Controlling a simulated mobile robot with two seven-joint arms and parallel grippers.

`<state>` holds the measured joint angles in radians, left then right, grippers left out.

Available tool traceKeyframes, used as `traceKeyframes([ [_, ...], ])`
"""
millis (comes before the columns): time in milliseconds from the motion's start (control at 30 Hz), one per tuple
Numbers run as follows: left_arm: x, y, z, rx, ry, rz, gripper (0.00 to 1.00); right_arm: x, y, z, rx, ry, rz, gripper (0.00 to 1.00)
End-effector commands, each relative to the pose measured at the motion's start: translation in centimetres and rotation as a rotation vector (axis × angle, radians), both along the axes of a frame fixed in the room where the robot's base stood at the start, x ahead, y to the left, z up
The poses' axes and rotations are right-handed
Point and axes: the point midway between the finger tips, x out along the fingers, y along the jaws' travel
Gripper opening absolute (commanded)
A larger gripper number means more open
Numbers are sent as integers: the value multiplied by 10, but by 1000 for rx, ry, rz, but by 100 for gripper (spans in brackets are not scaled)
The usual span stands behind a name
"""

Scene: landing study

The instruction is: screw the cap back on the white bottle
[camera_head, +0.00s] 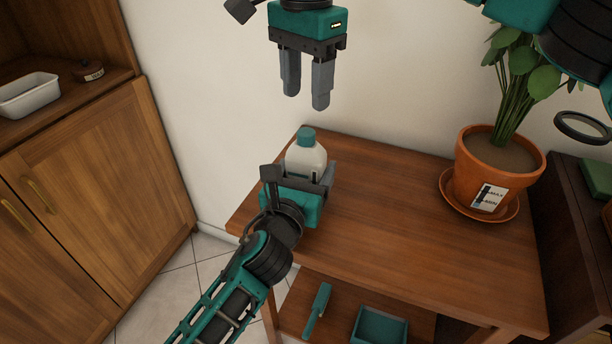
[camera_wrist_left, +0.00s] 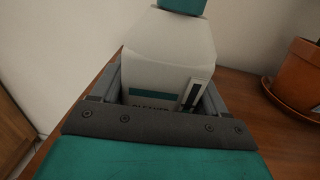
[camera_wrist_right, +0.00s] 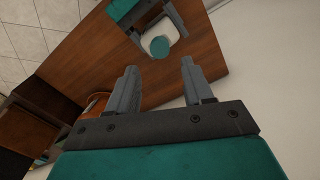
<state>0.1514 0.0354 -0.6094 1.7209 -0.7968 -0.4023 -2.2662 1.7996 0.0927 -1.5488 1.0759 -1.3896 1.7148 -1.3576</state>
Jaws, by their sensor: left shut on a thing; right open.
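The white bottle (camera_head: 306,158) stands upright on the wooden table near its back left edge. A teal cap (camera_head: 306,136) sits on top of its neck; I cannot tell how tightly. My left gripper (camera_head: 300,180) is shut around the bottle's body. In the left wrist view the bottle (camera_wrist_left: 170,65) fills the space between the fingers, with a label partly hidden by the gripper, and the cap (camera_wrist_left: 183,6) is cut by the top edge. My right gripper (camera_head: 306,92) is open and empty above the bottle, fingers down. The right wrist view shows the cap (camera_wrist_right: 159,46) beyond its fingertips.
A potted plant (camera_head: 462,182) stands on a saucer at the table's right. The table top (camera_head: 390,230) is clear between. A teal brush (camera_head: 318,308) and a teal tray (camera_head: 380,326) are on the lower shelf. A wooden cabinet (camera_head: 100,190) stands at the left.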

Motion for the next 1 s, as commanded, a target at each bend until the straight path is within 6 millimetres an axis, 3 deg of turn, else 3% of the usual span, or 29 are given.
traceKeyframes([
  [433,0,0,-1,0,1,0,0,0,0,-64,-1,2,-1,51],
  [833,0,0,-1,0,1,0,0,0,0,-71,-1,0,-2,51],
  [1000,0,0,-1,1,2,0,0,0,0,-71,-1,1,-1,37],
])
